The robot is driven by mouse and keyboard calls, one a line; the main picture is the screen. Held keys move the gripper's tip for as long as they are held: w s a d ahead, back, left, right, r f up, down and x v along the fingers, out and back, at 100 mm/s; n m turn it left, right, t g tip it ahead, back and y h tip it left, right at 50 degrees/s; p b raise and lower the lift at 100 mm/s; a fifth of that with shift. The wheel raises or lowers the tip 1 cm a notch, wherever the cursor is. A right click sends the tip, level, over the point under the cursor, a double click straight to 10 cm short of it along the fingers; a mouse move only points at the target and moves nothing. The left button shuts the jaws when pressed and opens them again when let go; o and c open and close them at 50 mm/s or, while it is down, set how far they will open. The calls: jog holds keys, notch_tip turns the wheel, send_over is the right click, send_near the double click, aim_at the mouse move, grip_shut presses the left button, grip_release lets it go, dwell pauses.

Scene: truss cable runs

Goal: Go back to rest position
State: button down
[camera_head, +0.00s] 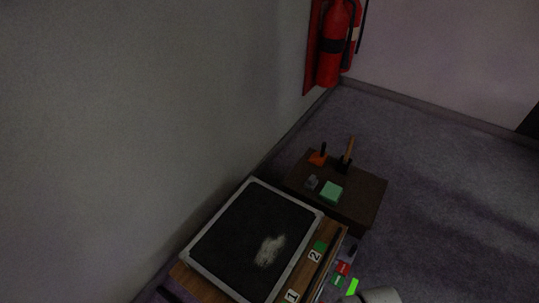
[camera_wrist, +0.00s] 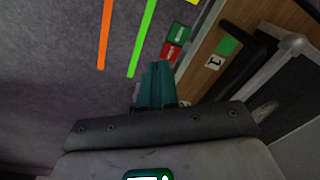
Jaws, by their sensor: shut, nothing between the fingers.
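My gripper (camera_wrist: 157,72) shows in the wrist view with its teal fingers together and nothing between them. It is over the grey floor, beside the red label (camera_wrist: 171,53) and green label (camera_wrist: 178,34). In the head view, a pale part of my arm shows at the bottom edge, right of the wooden unit (camera_head: 332,245); the fingers are not visible there.
A grey-framed black panel (camera_head: 230,229) lies on the wooden unit by the wall. A dark brown box (camera_head: 362,200) behind it holds a green block (camera_head: 331,191) and small items. A fire extinguisher (camera_head: 336,47) hangs on the wall. Floor at right is clear.

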jog(key=s+d+r, duration=0.3)
jog(key=s+r, duration=0.2)
jog(key=r, duration=0.1)
jog(key=s+d+r, duration=0.3)
jog(key=s+r, duration=0.1)
jog(key=r, duration=0.3)
notch_tip(320, 180, up, 27)
jog(key=p, duration=2.7)
jog(key=shift+s+a+t+h, duration=0.2)
jog(key=shift+s+t+h, duration=0.1)
jog(key=shift+s, duration=0.05)
